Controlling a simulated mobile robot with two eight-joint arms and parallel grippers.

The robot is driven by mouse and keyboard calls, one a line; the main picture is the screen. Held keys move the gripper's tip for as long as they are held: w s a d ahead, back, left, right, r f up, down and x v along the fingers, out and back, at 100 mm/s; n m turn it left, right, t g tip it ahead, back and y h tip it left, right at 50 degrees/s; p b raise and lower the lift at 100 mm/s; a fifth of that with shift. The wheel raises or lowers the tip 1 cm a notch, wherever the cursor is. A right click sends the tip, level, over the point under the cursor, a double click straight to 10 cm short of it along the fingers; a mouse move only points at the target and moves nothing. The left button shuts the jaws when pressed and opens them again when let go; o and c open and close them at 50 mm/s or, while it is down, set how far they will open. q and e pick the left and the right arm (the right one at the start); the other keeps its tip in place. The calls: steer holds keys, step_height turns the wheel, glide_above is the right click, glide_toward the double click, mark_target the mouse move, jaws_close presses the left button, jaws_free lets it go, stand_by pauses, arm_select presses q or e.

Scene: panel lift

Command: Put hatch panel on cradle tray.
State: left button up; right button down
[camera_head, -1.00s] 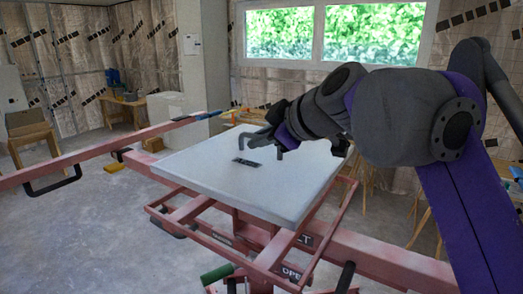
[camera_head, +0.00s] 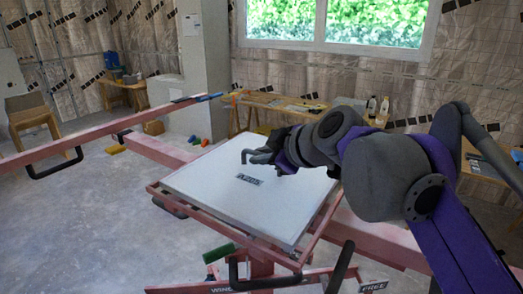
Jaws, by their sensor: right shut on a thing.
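The hatch panel (camera_head: 215,188) is a flat, pale grey-white board with a small dark label near its middle. It lies over the red cradle tray (camera_head: 225,230), whose bars show along its near and right edges. The panel looks nearly level; I cannot tell whether its underside rests fully on the tray. My right gripper (camera_head: 258,157) comes in from the right over the panel's far half. It is shut on the panel, but the exact grip point is small and dark. My left gripper is not in view.
A long red beam (camera_head: 95,133) with a black handle crosses at left. Below the tray are a green-gripped lever (camera_head: 219,253) and black handles. A wooden workbench (camera_head: 275,102) stands behind.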

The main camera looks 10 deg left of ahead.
steer(key=c, duration=0.9)
jaws_free()
steer(key=v, duration=1.2)
steer(key=shift+r, duration=0.15)
